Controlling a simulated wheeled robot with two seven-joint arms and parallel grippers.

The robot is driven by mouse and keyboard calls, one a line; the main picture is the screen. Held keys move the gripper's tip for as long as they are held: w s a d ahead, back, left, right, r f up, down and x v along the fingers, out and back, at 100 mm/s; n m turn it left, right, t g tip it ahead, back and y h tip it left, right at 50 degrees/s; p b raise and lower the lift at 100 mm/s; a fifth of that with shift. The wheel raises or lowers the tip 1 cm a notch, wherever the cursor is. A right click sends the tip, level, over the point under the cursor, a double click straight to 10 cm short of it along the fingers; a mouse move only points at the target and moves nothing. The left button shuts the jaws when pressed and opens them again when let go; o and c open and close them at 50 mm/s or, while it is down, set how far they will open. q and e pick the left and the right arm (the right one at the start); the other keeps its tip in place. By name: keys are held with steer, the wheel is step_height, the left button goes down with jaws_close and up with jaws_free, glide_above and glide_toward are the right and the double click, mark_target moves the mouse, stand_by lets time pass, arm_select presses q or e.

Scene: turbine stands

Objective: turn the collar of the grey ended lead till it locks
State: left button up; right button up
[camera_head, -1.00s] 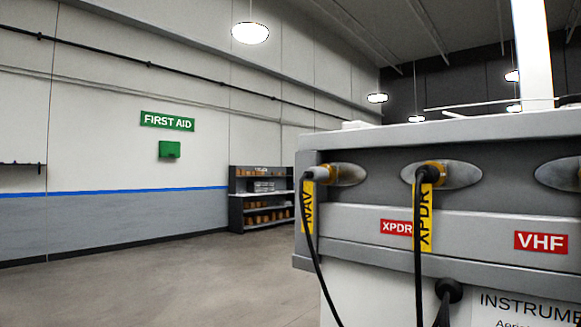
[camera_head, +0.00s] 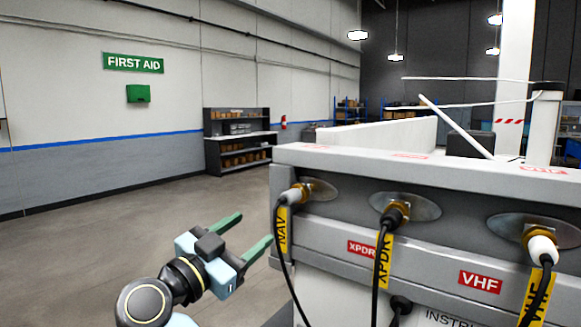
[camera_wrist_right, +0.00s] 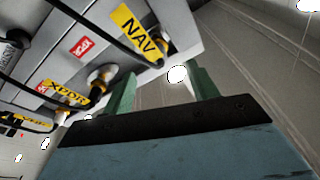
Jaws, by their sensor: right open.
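The grey ended lead (camera_head: 293,194) is plugged into the leftmost oval plate of the grey panel, with a gold collar behind its grey end. Its yellow NAV tag (camera_head: 282,228) and black cable hang below. My right gripper (camera_head: 256,227) is open and empty, left of the panel and below the lead's end, apart from it. In the right wrist view, the NAV tag (camera_wrist_right: 138,34) shows just beyond the open fingers (camera_wrist_right: 162,84); the grey end is hard to make out there. My left gripper is not in view.
A black ended XPDR lead (camera_head: 393,215) and a white ended VHF lead (camera_head: 541,247) are plugged in to the right. Their cables hang down the front. A shelf (camera_head: 238,142) stands far back; the floor left of the panel is clear.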

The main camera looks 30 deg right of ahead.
mark_target(285, 199)
step_height(285, 199, up, 4)
steer(key=s+y+p, duration=0.1)
steer(key=s+y, duration=0.1)
steer(key=shift+n+g, duration=0.3)
steer(key=p+x, duration=0.1)
steer(key=x, duration=0.3)
steer(key=p+x, duration=0.1)
steer(key=x, duration=0.3)
steer(key=p+x, duration=0.1)
steer(key=x, duration=0.3)
steer(key=shift+w+d+f, duration=0.25)
steer(key=shift+w, duration=0.2)
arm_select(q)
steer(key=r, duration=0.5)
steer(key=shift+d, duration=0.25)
arm_select(e)
steer(key=shift+c, duration=0.3)
steer(key=c, duration=1)
steer(key=shift+o, duration=0.2)
